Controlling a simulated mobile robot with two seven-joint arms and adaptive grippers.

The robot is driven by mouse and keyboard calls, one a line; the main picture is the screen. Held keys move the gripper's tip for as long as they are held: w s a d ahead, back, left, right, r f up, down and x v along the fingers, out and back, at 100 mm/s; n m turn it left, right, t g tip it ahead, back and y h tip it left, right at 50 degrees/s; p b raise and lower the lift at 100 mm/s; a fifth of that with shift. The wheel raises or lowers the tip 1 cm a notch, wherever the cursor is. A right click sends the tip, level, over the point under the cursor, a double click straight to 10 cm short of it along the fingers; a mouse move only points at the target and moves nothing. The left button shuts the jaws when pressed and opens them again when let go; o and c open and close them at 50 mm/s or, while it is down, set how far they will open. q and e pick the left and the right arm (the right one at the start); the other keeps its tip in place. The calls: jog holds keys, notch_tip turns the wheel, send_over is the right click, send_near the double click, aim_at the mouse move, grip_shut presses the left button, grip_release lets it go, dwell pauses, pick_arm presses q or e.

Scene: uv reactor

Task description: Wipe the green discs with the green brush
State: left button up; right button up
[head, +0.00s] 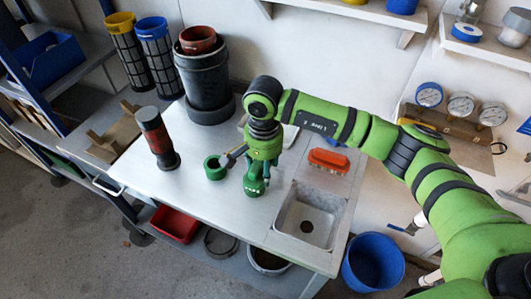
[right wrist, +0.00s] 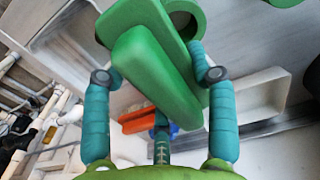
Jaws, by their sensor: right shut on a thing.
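My right gripper (head: 258,170) reaches down over the grey bench from the right. It is shut on the green brush (head: 254,186), whose block (right wrist: 155,65) fills the space between the teal fingers in the right wrist view. A short round green piece with a dark hollow top (head: 214,170) stands on the bench just left of the gripper. A round green piece (right wrist: 184,14) shows partly behind the brush in the right wrist view, and another green edge (right wrist: 284,2) is cut off at its top. I cannot tell whether the brush touches any of them. My left gripper is out of view.
An orange brush (head: 328,161) lies right of the gripper, behind the sink (head: 307,216). A dark red-banded cylinder (head: 156,136) and a large black pot (head: 205,78) stand to the left and back. The bench's front left is clear. A blue bucket (head: 373,262) is on the floor.

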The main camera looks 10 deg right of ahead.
jog(key=shift+d+r+p, duration=0.1)
jog(key=shift+r+p, duration=0.55)
jog(key=shift+r, duration=1.35)
